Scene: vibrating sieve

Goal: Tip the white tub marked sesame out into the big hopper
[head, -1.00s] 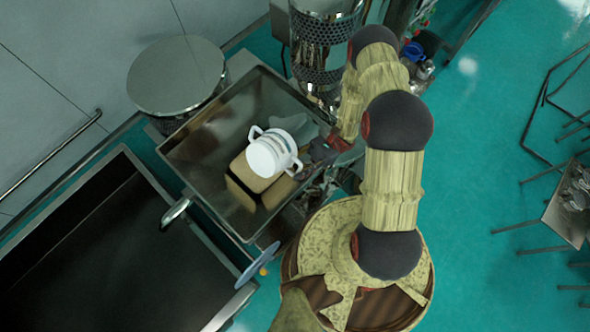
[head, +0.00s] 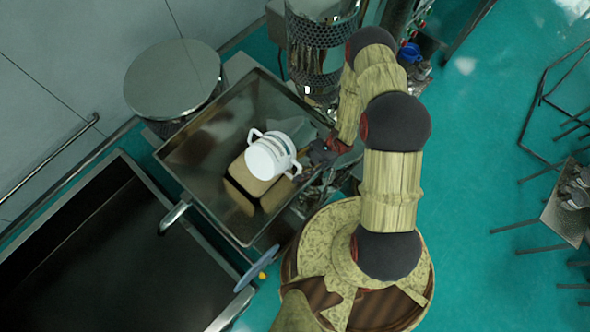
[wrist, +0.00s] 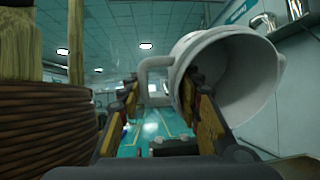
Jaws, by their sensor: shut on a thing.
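The white tub (head: 270,158) with two loop handles is over the big metal hopper (head: 188,172) in the head view. It is tipped well over, with a pale round end facing up toward the head camera. My gripper (head: 308,160) comes from the right and holds the tub at its side. In the wrist view the tub (wrist: 240,90) shows its wide mouth and a bare grey inside, with no contents visible. My gripper's fingers (wrist: 160,95) are at its near handle and wall there. The sesame marking cannot be read.
A tan area (head: 250,180) shows inside the hopper below the tub; I cannot tell whether it is grain. A round metal drum (head: 172,80) stands behind left, a perforated cylinder (head: 322,45) behind. A dark trough (head: 90,250) lies at front left.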

